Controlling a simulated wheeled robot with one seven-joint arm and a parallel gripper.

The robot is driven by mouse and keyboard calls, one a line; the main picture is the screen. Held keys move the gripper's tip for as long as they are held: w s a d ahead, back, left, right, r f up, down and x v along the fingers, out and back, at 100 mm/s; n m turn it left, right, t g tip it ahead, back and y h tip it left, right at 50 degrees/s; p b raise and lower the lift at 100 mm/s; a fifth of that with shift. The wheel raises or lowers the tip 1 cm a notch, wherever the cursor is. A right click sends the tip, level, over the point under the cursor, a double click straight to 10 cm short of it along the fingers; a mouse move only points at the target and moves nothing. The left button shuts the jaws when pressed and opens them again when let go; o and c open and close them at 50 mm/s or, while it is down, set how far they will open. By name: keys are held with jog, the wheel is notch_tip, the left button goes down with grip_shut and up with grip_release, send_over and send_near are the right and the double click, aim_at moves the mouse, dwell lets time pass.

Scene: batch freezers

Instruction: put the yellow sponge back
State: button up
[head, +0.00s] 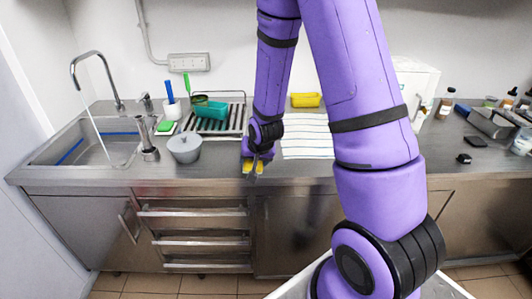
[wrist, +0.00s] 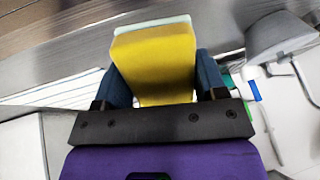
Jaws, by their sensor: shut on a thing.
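My gripper (head: 256,170) is low at the front of the steel counter, left of my large arm links. It is shut on the yellow sponge (head: 249,166). In the wrist view the yellow sponge (wrist: 155,62) sits between the two dark fingers of my gripper (wrist: 160,80), with a pale blue-green layer along its far edge. In the head view the sponge is small and partly covered by the gripper. I cannot tell whether it touches the counter.

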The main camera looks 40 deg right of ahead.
jog(key=w+d, duration=0.5)
jog(key=w+d+f, duration=0.1)
jog(key=w+d, duration=0.1)
jog(key=d, duration=0.1)
jog(key=shift+w+d, duration=0.15)
jog(key=shift+d, duration=0.1)
jog(key=shift+a+f, duration=0.1)
jog(key=shift+f, duration=1.65)
jog(key=shift+f, duration=0.1)
jog(key=o, duration=1)
